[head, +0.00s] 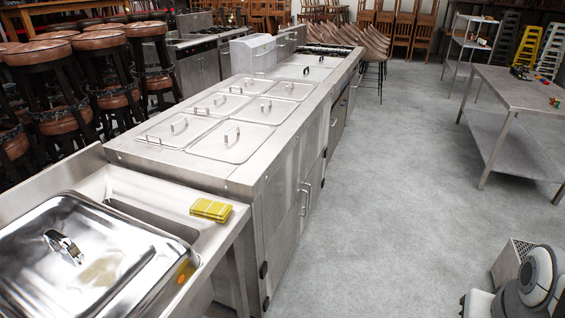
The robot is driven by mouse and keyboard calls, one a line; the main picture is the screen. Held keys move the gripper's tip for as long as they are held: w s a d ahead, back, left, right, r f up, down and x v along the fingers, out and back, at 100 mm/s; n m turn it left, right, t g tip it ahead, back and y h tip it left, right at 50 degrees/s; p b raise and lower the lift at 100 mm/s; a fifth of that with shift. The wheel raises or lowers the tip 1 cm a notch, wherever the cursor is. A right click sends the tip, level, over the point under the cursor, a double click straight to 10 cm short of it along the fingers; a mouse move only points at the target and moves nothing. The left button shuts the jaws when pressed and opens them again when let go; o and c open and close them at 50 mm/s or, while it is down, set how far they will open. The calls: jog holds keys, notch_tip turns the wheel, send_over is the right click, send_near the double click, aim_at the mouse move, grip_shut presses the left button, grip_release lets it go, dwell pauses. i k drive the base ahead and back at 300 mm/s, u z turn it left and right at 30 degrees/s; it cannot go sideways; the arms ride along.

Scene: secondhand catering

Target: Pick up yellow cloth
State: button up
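The yellow cloth (211,210) is folded, with pale lines across it. It lies near the right end of the steel sink counter (122,186), close to the corner beside the lidded steel counter. It sits to the right of a large shiny lidded pan (75,262). My gripper's fingers do not show in the head view. Only a white and dark grey part of my own body appears at the lower right, well apart from the cloth.
A long steel counter (270,172) with several handled lids (232,142) runs away behind the cloth. Stacked stools (60,85) crowd the left. A steel table (515,90) with small items stands at right. The grey floor (390,170) between is clear.

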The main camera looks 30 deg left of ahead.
aim_at(219, 212)
jog(key=u, duration=0.7)
jog(key=i, duration=1.1)
jog(key=u, duration=1.05)
jog(key=i, duration=0.45)
jog(key=u, duration=0.2)
jog(key=k, duration=0.7)
jog(key=u, duration=0.25)
jog(key=i, duration=0.7)
jog(key=z, duration=0.15)
